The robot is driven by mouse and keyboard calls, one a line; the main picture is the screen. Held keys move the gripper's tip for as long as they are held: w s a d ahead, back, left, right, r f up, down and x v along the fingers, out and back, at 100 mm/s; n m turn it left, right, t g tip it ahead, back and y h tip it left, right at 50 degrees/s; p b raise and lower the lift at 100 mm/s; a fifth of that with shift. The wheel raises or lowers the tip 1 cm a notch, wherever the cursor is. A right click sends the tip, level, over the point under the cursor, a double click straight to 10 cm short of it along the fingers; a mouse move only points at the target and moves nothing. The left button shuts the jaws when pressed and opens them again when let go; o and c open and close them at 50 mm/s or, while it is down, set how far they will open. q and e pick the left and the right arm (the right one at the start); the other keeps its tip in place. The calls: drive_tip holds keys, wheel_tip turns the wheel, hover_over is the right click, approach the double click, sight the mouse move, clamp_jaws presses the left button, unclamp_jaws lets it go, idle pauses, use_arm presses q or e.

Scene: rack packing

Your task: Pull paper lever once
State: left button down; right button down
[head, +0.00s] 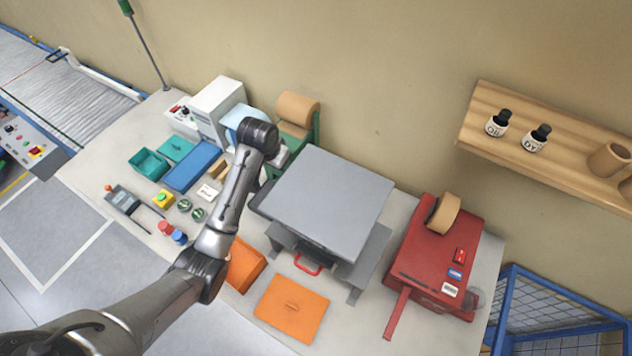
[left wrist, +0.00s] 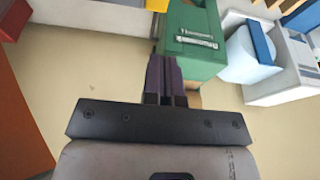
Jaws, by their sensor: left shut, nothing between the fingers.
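The green paper dispenser (head: 301,134) stands against the wall at the back of the table, with a brown paper roll (head: 298,107) on top. My left arm reaches in front of it and hides much of it in the head view. In the left wrist view the green dispenser body (left wrist: 190,40) fills the top middle. My left gripper (left wrist: 165,62) is shut and empty, its dark fingertips beside or in front of the dispenser's lower left edge. I cannot tell whether they touch it. The lever cannot be clearly made out. My right gripper is not in view.
A grey raised platform (head: 330,200) stands just right of my arm. A red tape machine (head: 437,258) is further right. A white machine (head: 215,105), teal boxes (head: 148,162) and a blue tray (head: 193,167) are left. Orange boxes (head: 291,308) lie in front.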

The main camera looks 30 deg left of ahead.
use_arm(q)
drive_tip(key=shift+w+d+r, duration=0.1)
drive_tip(key=shift+w+d, duration=0.2)
drive_tip(key=shift+w, duration=0.1)
drive_tip(key=x, duration=0.4)
drive_tip(key=p+x, duration=0.1)
drive_tip(key=x, duration=0.7)
drive_tip(key=shift+s+d, duration=0.1)
drive_tip(key=shift+s, duration=0.15)
drive_tip(key=shift+f, duration=1.05)
